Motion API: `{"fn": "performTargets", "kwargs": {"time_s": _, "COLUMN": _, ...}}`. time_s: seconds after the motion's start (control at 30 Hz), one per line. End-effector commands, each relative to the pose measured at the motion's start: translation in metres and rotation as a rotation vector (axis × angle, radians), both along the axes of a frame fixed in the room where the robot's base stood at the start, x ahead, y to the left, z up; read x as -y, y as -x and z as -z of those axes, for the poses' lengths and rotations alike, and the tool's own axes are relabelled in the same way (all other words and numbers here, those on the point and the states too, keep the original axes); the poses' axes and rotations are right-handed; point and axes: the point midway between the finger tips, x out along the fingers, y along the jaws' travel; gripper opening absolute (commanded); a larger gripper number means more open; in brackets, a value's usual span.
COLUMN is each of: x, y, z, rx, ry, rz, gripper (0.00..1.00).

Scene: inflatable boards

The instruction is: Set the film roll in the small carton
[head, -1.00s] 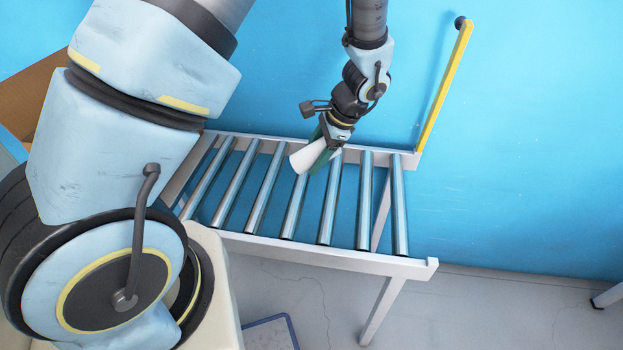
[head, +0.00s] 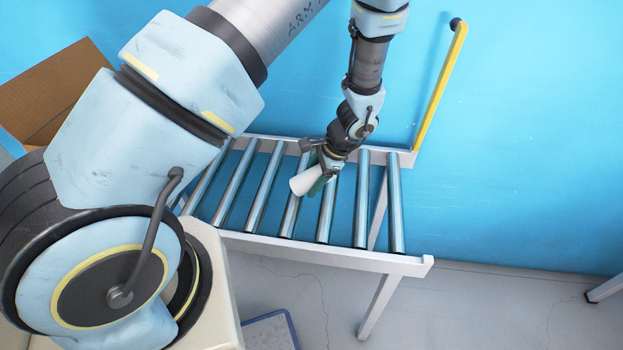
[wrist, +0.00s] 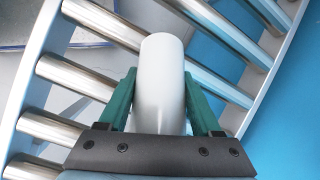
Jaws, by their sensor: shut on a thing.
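The film roll (head: 304,182) is a white cylinder held out over the roller conveyor in the head view. It also shows in the wrist view (wrist: 161,80), lying lengthwise between the green fingers. My gripper (head: 322,180) is shut on the roll; in the wrist view its fingers (wrist: 160,100) stand on either side of it. The roll is tilted in the head view. A brown cardboard carton (head: 62,92) shows in part at the left edge, behind my arm; I cannot tell whether it is the small carton.
The roller conveyor (head: 330,246) has a pale frame and bare metal rollers. A yellow bar (head: 441,85) rises at its far right corner by the blue wall. A blue-edged flat item (head: 270,332) lies on the floor in front. The floor at right is mostly clear.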

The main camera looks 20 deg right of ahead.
Motion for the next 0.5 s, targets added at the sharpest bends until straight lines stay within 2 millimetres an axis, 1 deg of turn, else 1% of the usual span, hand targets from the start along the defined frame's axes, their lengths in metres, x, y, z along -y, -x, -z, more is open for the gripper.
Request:
{"fn": "performTargets", "kwargs": {"time_s": 0.23, "x": 0.0001, "y": 0.0, "z": 0.0083, "rx": 0.0, "ry": 0.0, "rz": 0.0, "gripper": 0.0}}
{"fn": "performTargets", "kwargs": {"time_s": 0.27, "x": 0.0001, "y": 0.0001, "z": 0.0083, "rx": 0.0, "ry": 0.0, "rz": 0.0, "gripper": 0.67}}
{"fn": "performTargets", "kwargs": {"time_s": 0.5, "x": -0.0001, "y": 0.0, "z": 0.0072, "rx": 0.0, "ry": 0.0, "rz": 0.0, "gripper": 0.94}}
